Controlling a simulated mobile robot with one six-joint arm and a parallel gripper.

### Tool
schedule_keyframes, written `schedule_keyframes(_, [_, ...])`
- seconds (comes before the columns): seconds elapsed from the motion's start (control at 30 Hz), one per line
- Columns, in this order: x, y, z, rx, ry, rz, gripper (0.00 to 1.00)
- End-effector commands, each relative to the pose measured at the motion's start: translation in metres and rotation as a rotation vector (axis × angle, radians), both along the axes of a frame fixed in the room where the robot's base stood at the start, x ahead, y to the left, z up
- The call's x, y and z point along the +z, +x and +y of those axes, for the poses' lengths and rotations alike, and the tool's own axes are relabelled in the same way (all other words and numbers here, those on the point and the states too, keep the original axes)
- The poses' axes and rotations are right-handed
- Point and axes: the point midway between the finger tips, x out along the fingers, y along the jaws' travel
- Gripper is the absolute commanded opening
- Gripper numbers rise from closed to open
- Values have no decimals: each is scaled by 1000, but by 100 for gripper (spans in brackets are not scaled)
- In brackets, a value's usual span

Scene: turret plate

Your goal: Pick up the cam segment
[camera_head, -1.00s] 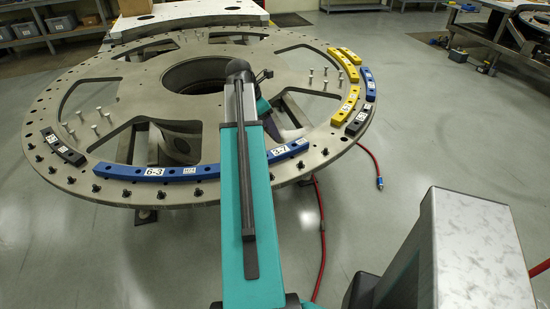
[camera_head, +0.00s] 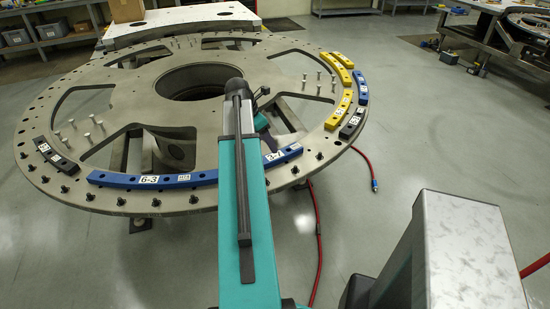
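Several curved cam segments lie on the round grey turret plate (camera_head: 110,103). A long blue segment marked 6-3 (camera_head: 190,179) lies along the near rim, and a blue one marked 3-7 (camera_head: 288,152) continues right of my arm, which crosses in front between them. At the right rim lie yellow segments (camera_head: 341,70) (camera_head: 342,104), a blue one (camera_head: 361,84) and a black one (camera_head: 352,122). Another black segment (camera_head: 53,157) lies at the left rim. My teal arm reaches over the near rim toward the plate's middle.
Upright pins (camera_head: 88,130) stand in groups on the plate, and black knobs line its near rim. The plate has large openings and a central hole. A red hose (camera_head: 318,235) runs on the floor at right. The floor right of the plate is mostly open.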

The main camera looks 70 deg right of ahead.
Motion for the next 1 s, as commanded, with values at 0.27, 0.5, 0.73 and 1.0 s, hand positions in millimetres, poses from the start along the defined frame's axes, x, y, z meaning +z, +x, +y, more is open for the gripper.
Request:
schedule_keyframes(0.27, [-26, -8, -9, -1, 0, 0, 62])
schedule_keyframes(0.5, [-40, -11, -14, -1, 0, 0, 62])
schedule_keyframes(0.73, [-42, -12, -14, -2, 0, -1, 62])
schedule_keyframes(1.0, [-44, -12, -15, -2, 0, 0, 62])
